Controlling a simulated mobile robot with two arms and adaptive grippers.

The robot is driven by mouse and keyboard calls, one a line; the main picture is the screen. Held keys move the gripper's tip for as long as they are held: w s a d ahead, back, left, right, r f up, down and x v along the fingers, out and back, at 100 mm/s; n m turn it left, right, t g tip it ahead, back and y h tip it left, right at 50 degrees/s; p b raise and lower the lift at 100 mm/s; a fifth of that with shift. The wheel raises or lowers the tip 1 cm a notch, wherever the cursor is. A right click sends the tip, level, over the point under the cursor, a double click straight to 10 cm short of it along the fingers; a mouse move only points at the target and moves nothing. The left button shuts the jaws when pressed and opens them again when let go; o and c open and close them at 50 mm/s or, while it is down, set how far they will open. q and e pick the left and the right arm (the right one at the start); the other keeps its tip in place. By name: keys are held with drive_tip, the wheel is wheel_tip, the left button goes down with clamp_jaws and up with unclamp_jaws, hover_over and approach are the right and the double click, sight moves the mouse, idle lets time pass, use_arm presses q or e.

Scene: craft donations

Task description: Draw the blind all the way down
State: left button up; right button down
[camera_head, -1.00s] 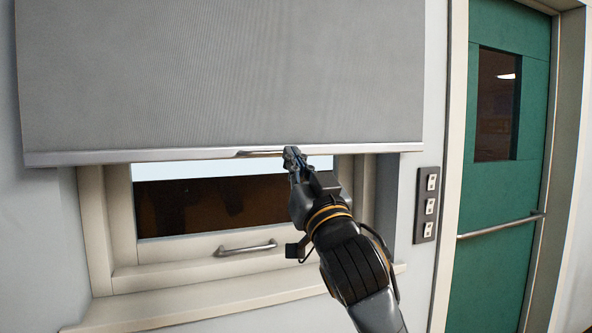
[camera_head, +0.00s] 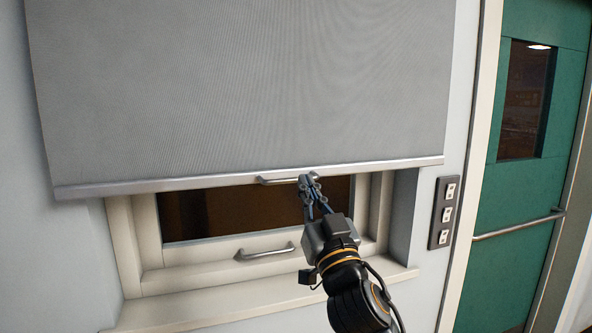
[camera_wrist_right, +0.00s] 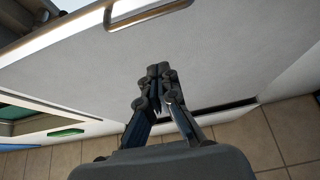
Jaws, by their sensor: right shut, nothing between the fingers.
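The grey blind (camera_head: 250,90) hangs over the upper part of the window, with a pale metal bottom bar (camera_head: 130,187). A small metal pull handle (camera_head: 280,181) sits on that bar. The bar is above the window's own handle (camera_head: 265,252), and the lower glass (camera_head: 200,215) and frame are uncovered. My right gripper (camera_head: 307,181) is shut and empty, its fingertips at the right end of the pull handle. In the right wrist view the shut fingers (camera_wrist_right: 158,72) lie below a metal handle (camera_wrist_right: 150,13), apart from it in the picture. My left gripper is out of view.
The window sill (camera_head: 250,302) juts out below the window. A switch panel (camera_head: 445,213) is on the wall to the right, then a green door (camera_head: 520,190) with a push bar (camera_head: 515,226). The right wrist view shows a tiled floor (camera_wrist_right: 285,125).

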wheel_tip(320, 180, up, 4)
drive_tip(key=p, duration=0.3)
hover_over(295, 180)
drive_tip(key=s, duration=0.3)
drive_tip(key=shift+w+f, duration=0.25)
drive_tip(key=shift+f, duration=0.8)
drive_tip(key=shift+w+f, duration=0.25)
drive_tip(key=shift+f, duration=0.8)
